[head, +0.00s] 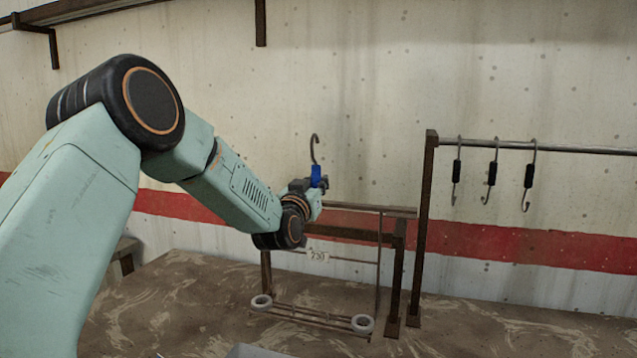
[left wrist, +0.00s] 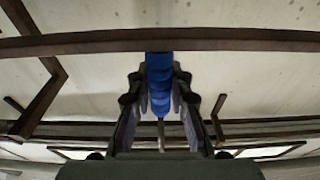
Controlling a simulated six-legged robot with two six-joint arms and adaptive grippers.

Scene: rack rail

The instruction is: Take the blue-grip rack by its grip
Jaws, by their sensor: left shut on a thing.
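The blue-grip rack has a dark open hook (head: 315,148) at its top and a blue grip (head: 316,174) just below it. Its thin wire frame (head: 379,280) hangs below, partly behind my arm, with a small tag reading 230 (head: 319,256) and a pale ring at each lower corner. My left gripper (head: 320,184) is shut on the blue grip. In the left wrist view the blue grip (left wrist: 159,82) stands between both fingers of my left gripper (left wrist: 158,105). The hook's tip is free in the head view. My right gripper is not in view.
A metal rail (head: 580,148) on a brown post (head: 424,230) stands at right, with several S-shaped hooks with black grips (head: 492,172). A brown stand (head: 397,265) is beside the rack's frame. The brown mottled surface (head: 190,310) is mostly bare. A red-striped wall stands behind.

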